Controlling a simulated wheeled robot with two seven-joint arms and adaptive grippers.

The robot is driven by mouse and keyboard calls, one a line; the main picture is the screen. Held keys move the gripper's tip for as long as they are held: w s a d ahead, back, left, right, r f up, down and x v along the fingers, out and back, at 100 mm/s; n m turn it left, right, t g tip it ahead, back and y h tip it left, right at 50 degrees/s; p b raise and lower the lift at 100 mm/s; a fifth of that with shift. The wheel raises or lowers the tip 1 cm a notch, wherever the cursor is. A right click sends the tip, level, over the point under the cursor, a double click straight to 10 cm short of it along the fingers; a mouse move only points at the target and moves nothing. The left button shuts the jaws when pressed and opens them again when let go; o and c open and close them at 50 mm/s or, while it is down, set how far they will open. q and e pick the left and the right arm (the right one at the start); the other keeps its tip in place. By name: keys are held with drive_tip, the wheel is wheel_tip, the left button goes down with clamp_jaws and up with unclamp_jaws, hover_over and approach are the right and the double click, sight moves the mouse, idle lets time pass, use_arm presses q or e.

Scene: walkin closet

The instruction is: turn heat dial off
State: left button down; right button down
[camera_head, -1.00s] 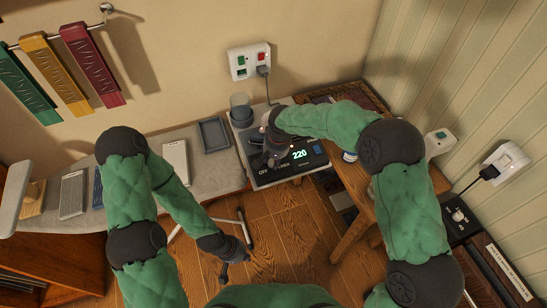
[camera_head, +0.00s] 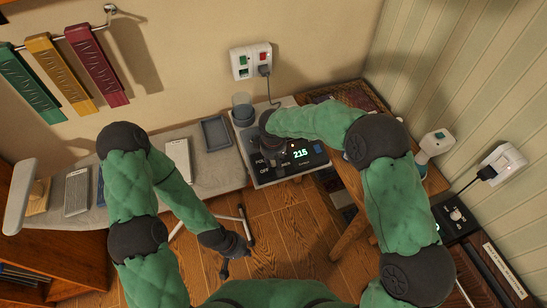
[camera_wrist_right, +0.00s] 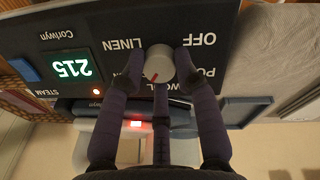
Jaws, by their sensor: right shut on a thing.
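The heat dial (camera_wrist_right: 160,63) is a small grey knob with a red mark. In the right wrist view it sits on a black panel (camera_wrist_right: 240,15) between upside-down labels LINEN, OFF and others partly covered. My right gripper (camera_wrist_right: 161,66) has its fingers on opposite sides of the dial, shut on it. The red mark points down-left in that view, away from OFF. The panel's display (camera_wrist_right: 70,66) reads 215; it also shows in the head view (camera_head: 299,153). There my right gripper (camera_head: 272,155) hides the dial. My left gripper (camera_head: 237,270) hangs low over the floor, fingers apart and empty.
The unit stands by a grey ironing board (camera_head: 225,175) with a dark tray (camera_head: 215,132) on it. A grey cup (camera_head: 242,108) stands behind the panel. A wall socket (camera_head: 251,62) with a plugged cord is above. A wooden table (camera_head: 355,190) stands at right.

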drive_tip(key=n, duration=0.4)
drive_tip(key=shift+s+f+n, duration=0.15)
drive_tip(key=shift+s+n, duration=0.1)
drive_tip(key=shift+n, duration=0.05)
drive_tip(key=n+t+p, duration=0.1)
drive_tip(key=n, duration=0.2)
drive_tip(key=shift+n, duration=0.3)
drive_tip(key=n+p, duration=0.1)
drive_tip(key=n, duration=0.3)
drive_tip(key=shift+s+t, duration=0.1)
drive_tip(key=shift+t, duration=0.2)
drive_tip(key=n, duration=0.4)
drive_tip(key=shift+p, duration=0.4)
drive_tip(key=n+p, duration=0.1)
drive_tip(key=n, duration=0.2)
drive_tip(key=shift+d+n+t, duration=0.1)
drive_tip(key=shift+n+t, duration=0.3)
drive_tip(key=n+p, duration=0.1)
drive_tip(key=n, duration=0.2)
drive_tip(key=shift+n+y, duration=0.3)
drive_tip(key=shift+y, duration=0.1)
drive_tip(key=n+p, duration=0.2)
drive_tip(key=n, duration=0.1)
drive_tip(key=shift+d+n+y, duration=0.1)
drive_tip(key=shift+n+y, duration=0.2)
drive_tip(key=shift+n+p, duration=0.95)
drive_tip(key=shift+n, duration=0.65)
